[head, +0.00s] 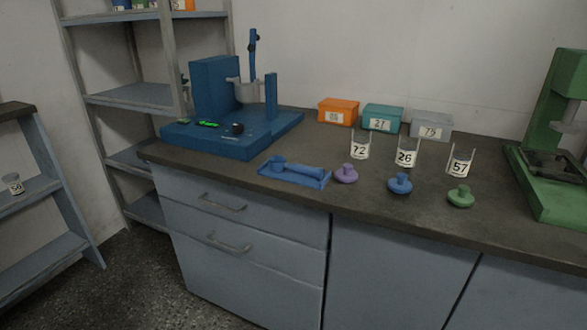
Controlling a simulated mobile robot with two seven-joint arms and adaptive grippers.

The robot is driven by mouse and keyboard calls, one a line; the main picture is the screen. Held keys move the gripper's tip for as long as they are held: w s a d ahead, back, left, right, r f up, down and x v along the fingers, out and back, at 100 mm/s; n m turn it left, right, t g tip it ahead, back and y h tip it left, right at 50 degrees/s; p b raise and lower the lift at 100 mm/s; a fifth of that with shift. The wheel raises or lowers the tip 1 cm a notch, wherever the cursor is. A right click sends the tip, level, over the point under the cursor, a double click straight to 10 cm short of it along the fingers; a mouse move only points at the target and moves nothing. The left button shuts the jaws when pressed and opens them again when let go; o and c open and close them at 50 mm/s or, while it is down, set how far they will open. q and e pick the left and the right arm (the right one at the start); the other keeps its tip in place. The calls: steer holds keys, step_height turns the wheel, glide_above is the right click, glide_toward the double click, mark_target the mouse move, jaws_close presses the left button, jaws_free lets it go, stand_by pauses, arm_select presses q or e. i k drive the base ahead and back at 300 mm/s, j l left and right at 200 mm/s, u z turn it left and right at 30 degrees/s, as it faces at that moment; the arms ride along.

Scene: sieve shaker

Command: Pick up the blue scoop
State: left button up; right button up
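A blue scoop (304,170) appears to lie in a shallow blue tray (292,180) near the front edge of the dark counter. Its rounded, cup-like end (277,163) is at the left and its long handle points right. Scoop and tray have nearly the same colour, so their boundary is hard to make out. Neither of my grippers shows in the head view.
A blue machine (215,95) stands behind left of the tray. Purple (346,173), blue (400,183) and green (460,195) knobbed pieces sit to its right. Numbered clear cups (407,153) and lidded boxes (338,111) stand behind them. A green press (560,130) is far right.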

mark_target(295, 168)
steer(key=i+j, duration=0.25)
steer(key=i+j+z, duration=0.1)
steer(key=i+j, duration=0.2)
steer(key=j, duration=0.2)
steer(key=i+j, duration=0.25)
steer(key=i+j+z, duration=0.1)
steer(key=j, duration=0.4)
steer(key=i, duration=0.15)
